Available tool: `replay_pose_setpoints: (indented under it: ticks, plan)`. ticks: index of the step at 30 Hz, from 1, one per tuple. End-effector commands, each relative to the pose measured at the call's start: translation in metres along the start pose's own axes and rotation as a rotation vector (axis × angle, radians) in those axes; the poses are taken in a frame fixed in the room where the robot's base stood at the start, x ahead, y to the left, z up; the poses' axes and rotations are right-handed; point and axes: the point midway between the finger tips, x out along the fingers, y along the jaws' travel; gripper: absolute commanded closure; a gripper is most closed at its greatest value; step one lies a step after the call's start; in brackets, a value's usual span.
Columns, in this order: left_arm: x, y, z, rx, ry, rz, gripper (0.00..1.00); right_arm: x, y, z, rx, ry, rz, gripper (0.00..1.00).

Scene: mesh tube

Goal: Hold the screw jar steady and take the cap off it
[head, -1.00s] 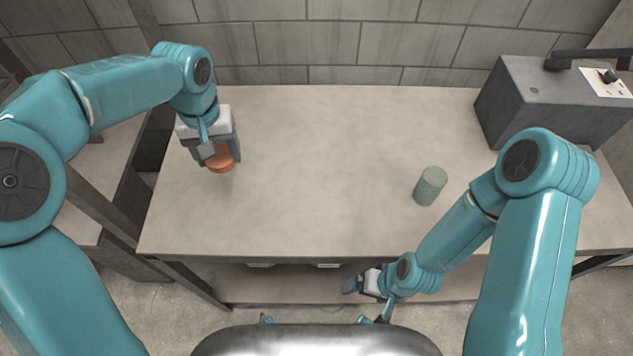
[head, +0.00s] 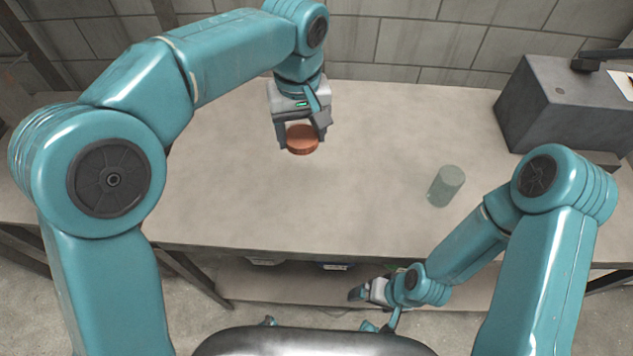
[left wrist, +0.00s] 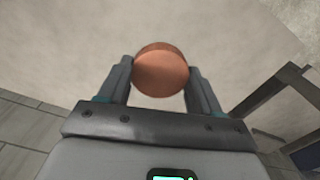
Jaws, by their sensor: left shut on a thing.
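An orange-brown round cap (head: 302,140) is away from the jar, at the table's back middle. My left gripper (head: 302,136) is shut on this cap, with one finger on each side. The cap (left wrist: 161,70) also shows between the fingers in the left wrist view. My right gripper (head: 361,292) is low, in front of the table's front edge, well away from the jar. Its fingers are too small to tell open from shut.
A dark grey box (head: 560,105) with an arm on top stands at the table's back right. A block wall (head: 400,45) rises behind the table (head: 230,200). The table between the cap and the jar is clear. A lower shelf (head: 285,287) lies under the table.

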Motion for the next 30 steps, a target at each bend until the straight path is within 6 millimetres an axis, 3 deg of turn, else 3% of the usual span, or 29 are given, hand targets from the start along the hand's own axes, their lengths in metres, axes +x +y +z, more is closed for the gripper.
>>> replay_pose_setpoints:
  ticks: [1, 6, 12, 17, 24, 30]
  plan:
    - [0.019, -0.001, 0.0, -0.001, -0.006, -0.005, 0.72, 0.004, 0.001, 0.0, 0.0, 0.0, 0.0, 0.09]
    - [0.07, -0.002, 0.0, 0.0, -0.005, -0.005, 0.72, 0.007, 0.003, 0.0, 0.0, 0.0, 0.0, 0.09]
    - [0.116, -0.002, 0.0, 0.0, -0.003, -0.003, 0.72, 0.008, 0.003, 0.0, 0.0, 0.0, 0.0, 0.09]
    - [0.131, -0.001, -0.001, -0.001, -0.002, -0.001, 0.72, 0.009, 0.003, 0.0, 0.0, 0.0, 0.0, 0.09]
    - [0.166, -0.002, 0.0, -0.001, -0.003, -0.002, 0.72, 0.009, 0.003, 0.0, 0.0, 0.0, 0.0, 0.09]
    - [0.172, -0.001, -0.001, -0.001, 0.0, 0.0, 0.72, 0.009, 0.003, 0.0, 0.0, 0.0, 0.0, 0.09]
